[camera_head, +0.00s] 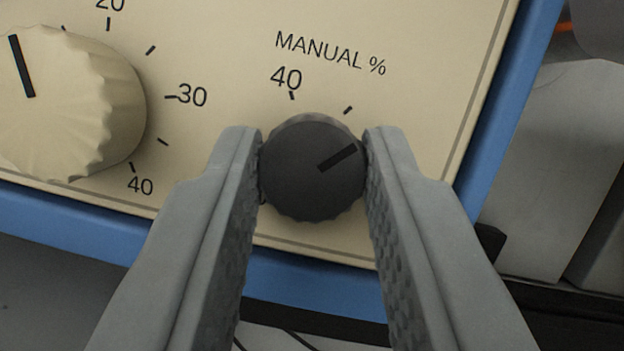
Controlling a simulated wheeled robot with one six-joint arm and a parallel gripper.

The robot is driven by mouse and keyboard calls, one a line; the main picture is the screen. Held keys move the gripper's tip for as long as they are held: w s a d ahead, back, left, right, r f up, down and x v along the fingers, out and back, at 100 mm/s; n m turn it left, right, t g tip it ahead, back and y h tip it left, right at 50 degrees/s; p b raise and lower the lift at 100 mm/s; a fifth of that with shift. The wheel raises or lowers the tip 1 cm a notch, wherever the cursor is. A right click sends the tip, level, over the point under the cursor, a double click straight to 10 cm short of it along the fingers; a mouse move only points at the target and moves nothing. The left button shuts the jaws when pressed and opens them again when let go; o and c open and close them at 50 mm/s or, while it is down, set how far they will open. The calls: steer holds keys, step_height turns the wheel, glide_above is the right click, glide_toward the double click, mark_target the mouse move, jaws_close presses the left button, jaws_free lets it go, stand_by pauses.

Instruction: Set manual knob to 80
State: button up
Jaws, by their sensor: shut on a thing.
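The manual knob (308,178) is a small dark grey round knob with a black pointer line, under the label "MANUAL %" on a cream panel (230,40). Its pointer line aims to the right and slightly up, clockwise past the "40" mark and past the unlabelled tick at its upper right. My gripper (314,165) is shut on the knob, one finger touching its left side and one its right. The fingers hide the scale marks to the left and right of the knob, so the number the pointer aims at cannot be read.
A larger cream knob (70,110) with a black pointer and a scale showing 20, 30 and 40 is at the left, close to my left finger. A blue frame (510,100) borders the panel at the right and below. Grey machine parts (560,150) lie beyond it at the right.

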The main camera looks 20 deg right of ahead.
steer(key=shift+m+h, duration=0.6)
steer(key=shift+m, duration=0.6)
steer(key=o, duration=1)
steer(key=shift+s, duration=0.1)
steer(key=v, duration=1.7)
steer(key=shift+a, duration=0.15)
steer(key=shift+s, duration=0.1)
